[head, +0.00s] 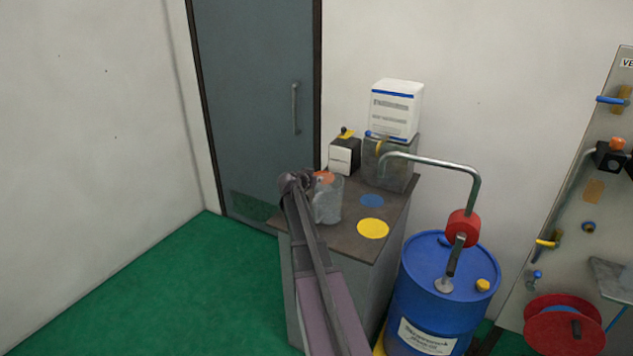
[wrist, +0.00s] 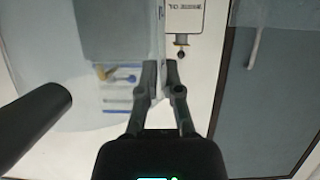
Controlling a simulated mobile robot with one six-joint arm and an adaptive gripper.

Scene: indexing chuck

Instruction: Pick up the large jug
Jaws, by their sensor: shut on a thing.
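The large jug (head: 328,202) is a clear grey vessel at the left side of the cabinet top in the head view. It looks upright. I cannot tell whether its base touches the cabinet. My gripper (head: 312,182) is at its upper left side, with the arm in front of part of it. In the wrist view the fingers of my gripper (wrist: 162,72) are nearly together and shut on the jug. The jug's see-through body (wrist: 45,65) fills the left of that view. The exact grip point is hard to make out.
A blue drum with a pump (head: 440,300) stands close on the right. Green floor is free at left.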

